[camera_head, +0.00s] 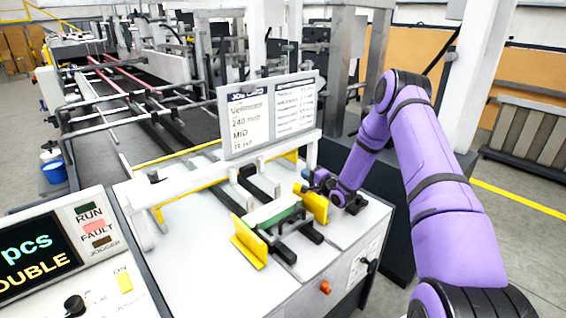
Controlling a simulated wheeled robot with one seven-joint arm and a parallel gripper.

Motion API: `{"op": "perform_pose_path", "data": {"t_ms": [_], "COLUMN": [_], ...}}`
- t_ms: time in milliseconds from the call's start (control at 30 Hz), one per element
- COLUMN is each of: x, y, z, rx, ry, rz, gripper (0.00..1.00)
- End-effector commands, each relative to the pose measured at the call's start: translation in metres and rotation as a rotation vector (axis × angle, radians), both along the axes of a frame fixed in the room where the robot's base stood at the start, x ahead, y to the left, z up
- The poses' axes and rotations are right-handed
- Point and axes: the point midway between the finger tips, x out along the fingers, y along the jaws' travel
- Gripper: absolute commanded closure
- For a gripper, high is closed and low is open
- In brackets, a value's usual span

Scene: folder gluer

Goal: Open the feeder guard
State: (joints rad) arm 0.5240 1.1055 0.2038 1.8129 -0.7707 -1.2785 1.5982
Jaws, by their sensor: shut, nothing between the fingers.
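The feeder (205,262) is a white-topped table in the middle of the view. A white rail frame (195,181) with yellow strips below it spans the table behind the stack area; it looks like the feeder guard, but I cannot be sure. My gripper (311,180) is at the right end of this frame, just behind the right yellow side guide (314,205). It is shut and empty. Its fingertips are small and partly hidden, so I cannot tell whether they touch the frame or the guide.
A job card board (268,115) stands above the rail. A control panel (60,255) is at the lower left. An orange knob (325,287) sticks out of the front.

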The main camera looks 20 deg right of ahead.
Motion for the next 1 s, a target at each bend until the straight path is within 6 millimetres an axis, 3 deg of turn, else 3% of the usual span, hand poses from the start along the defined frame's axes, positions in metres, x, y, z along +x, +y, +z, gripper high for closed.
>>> {"op": "perform_pose_path", "data": {"t_ms": [600, 800, 1000], "x": [0.107, 0.127, 0.132], "y": [0.036, 0.042, 0.043], "z": [0.0, 0.0, 0.0], "rx": [-0.002, -0.001, 0.0], "ry": [-0.002, -0.001, 0.0], "rz": [0.002, 0.001, 0.0], "gripper": [1.0, 1.0, 1.0]}}
